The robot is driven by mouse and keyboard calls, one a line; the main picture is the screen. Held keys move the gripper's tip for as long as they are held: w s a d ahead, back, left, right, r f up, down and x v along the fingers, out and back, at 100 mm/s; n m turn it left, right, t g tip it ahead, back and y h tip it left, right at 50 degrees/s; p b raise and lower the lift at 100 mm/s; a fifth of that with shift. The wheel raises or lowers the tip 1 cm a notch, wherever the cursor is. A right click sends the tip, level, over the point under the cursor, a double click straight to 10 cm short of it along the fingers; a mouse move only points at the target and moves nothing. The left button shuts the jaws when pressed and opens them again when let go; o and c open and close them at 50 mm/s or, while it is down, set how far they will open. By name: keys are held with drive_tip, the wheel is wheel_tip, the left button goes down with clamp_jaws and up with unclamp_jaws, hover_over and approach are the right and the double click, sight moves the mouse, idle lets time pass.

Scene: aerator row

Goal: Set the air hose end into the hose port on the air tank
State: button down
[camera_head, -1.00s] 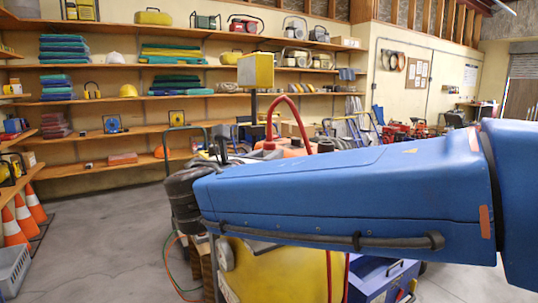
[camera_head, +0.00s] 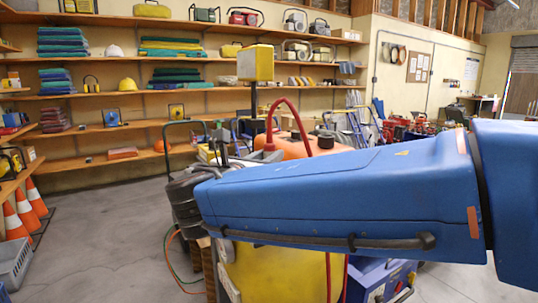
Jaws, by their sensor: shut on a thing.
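A red air hose (camera_head: 284,101) arches up behind my blue arm. Its left end comes down at my gripper (camera_head: 264,155), a small grey part showing just above the arm and mostly hidden by it. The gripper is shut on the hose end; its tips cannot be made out. The orange air tank (camera_head: 324,147) stands behind the arm, with a dark cap on top. The right side of the hose passes in front of the tank and goes behind the arm. The hose port is not visible, so I cannot tell how the hose end sits to it.
A yellow body (camera_head: 275,268) and a blue cabinet (camera_head: 372,282) stand below my arm. A yellow box on a post (camera_head: 255,63) rises behind. Orange cones (camera_head: 24,212) and a grey crate (camera_head: 14,262) stand at left. The floor (camera_head: 100,225) between is clear.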

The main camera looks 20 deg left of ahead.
drive_tip(key=shift+f, duration=0.95)
drive_tip(key=c, duration=1.4)
unclamp_jaws()
drive_tip(key=shift+c, duration=0.2)
drive_tip(key=s+a, duration=0.1)
drive_tip(key=s, duration=1.6)
drive_tip(key=shift+s+a, duration=0.15)
drive_tip(key=shift+a, duration=0.2)
